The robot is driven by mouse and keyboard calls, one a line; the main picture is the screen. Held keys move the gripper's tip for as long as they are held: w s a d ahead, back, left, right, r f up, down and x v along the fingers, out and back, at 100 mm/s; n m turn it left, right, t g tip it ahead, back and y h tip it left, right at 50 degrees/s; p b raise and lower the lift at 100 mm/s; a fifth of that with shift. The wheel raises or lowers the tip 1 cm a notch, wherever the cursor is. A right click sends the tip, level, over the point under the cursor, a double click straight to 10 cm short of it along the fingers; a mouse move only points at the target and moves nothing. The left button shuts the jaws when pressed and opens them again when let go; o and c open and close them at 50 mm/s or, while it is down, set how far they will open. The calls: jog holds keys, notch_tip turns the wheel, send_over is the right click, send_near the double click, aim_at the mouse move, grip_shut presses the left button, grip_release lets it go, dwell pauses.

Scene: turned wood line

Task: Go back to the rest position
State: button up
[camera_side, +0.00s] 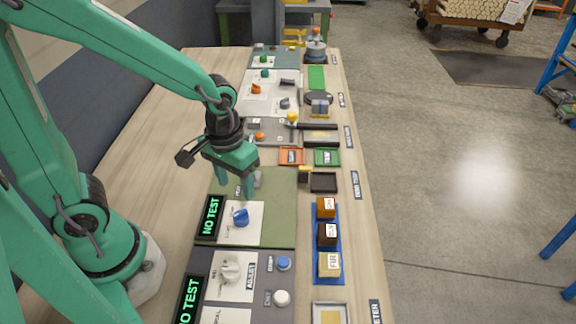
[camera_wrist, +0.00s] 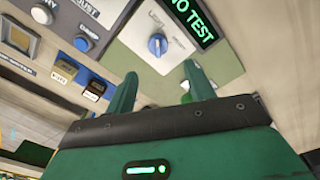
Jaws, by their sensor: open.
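My gripper (camera_side: 247,185) is green and hangs above the green panel (camera_side: 275,192), pointing down. In the wrist view its two fingers (camera_wrist: 160,92) stand apart with nothing between them. Beneath and just in front of it in the side view is a blue knob (camera_side: 240,217) on a white plate, beside a display reading NO TEST (camera_side: 210,217). The blue knob also shows in the wrist view (camera_wrist: 157,44), beyond the fingertips. A small grey part behind the gripper is partly hidden, and I cannot tell what it is.
Three wood blocks lie on a blue strip (camera_side: 339,242) to the right. A grey panel with a white knob (camera_side: 231,270) and a blue button (camera_side: 284,263) is nearer. Trays (camera_side: 323,182) and more panels with knobs (camera_side: 257,89) stand farther back. Bare table (camera_side: 160,130) lies left of the panels.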

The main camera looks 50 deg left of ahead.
jog(key=s+a+r+m+t, duration=0.1)
jog(key=s+a+r+t, duration=0.1)
jog(key=r, duration=0.5)
jog(key=s+a+r+m+t, duration=0.1)
jog(key=s+a+r+t, duration=0.1)
jog(key=r, duration=0.5)
jog(key=shift+a+m+t, duration=0.3)
jog(key=shift+a+t, duration=0.3)
jog(key=shift+a, duration=0.1)
